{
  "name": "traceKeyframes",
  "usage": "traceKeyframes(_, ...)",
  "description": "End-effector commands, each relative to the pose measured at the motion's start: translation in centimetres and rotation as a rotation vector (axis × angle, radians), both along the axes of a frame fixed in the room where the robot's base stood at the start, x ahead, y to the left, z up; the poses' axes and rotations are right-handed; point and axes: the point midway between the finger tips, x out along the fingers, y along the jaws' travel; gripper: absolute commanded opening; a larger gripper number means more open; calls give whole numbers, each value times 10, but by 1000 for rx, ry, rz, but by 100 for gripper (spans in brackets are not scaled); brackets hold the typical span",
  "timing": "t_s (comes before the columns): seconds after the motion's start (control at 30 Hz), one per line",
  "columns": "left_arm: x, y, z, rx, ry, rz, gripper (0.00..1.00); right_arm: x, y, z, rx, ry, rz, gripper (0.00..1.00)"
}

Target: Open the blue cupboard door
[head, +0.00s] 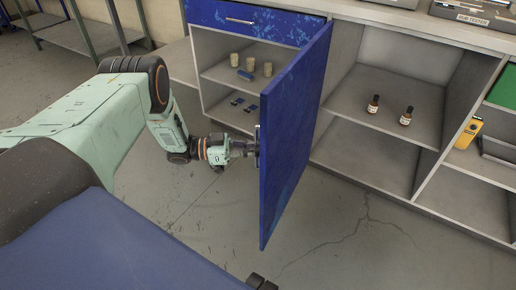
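The blue cupboard door (295,130) stands wide open, swung out from its hinge side at the right of the cupboard. Its free edge points towards me. My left gripper (255,146) is at this free edge, about halfway down the door. Its fingertips are small and partly merge with the dark edge, so I cannot tell whether they grip the door or its handle. Two dark tips at the bottom edge look like my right gripper (262,284), mostly out of view.
The open cupboard (214,47) holds several beige cylinders, a blue roll (245,74) and small blue items. A blue drawer (268,22) is above. Open shelves to the right hold two brown bottles (373,104) and a yellow device (468,133). The floor before them is clear.

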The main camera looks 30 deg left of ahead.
Motion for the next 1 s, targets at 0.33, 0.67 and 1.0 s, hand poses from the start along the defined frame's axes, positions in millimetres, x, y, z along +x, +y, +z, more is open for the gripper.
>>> traceKeyframes(0.33, -5, 0, -4, 0, 12, -8, 20, 0, 0, 0, 0, 0, 0, 40)
traceKeyframes(0.67, -7, 9, -2, 1, 5, -3, 20, 0, 0, 0, 0, 0, 0, 40)
traceKeyframes(1.0, -41, 65, -3, 2, 7, -2, 20, 0, 0, 0, 0, 0, 0, 40)
